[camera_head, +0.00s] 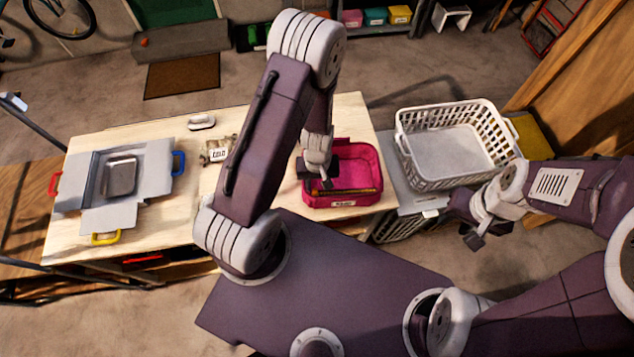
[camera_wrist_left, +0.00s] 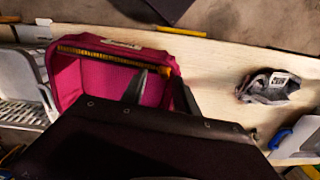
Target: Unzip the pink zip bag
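The pink zip bag (camera_head: 368,165) lies at the right end of the wooden table. Its top looks open, with the pink inside showing and a yellow zipper strip along the labelled side. It also shows in the left wrist view (camera_wrist_left: 95,75), partly hidden by my gripper body. My left gripper (camera_head: 318,182) is over the bag with its fingers apart and nothing seen between them. I cannot tell whether a fingertip touches the bag. My right gripper (camera_head: 485,238) is empty, off the table to the right, its fingers apart.
A white laundry basket (camera_head: 455,178) stands right of the bag. A grey folding board (camera_head: 75,190) with a metal tin (camera_head: 119,177) lies at the left. A labelled cloth pouch (camera_head: 216,150) and a small metal dish (camera_head: 201,122) lie mid-table.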

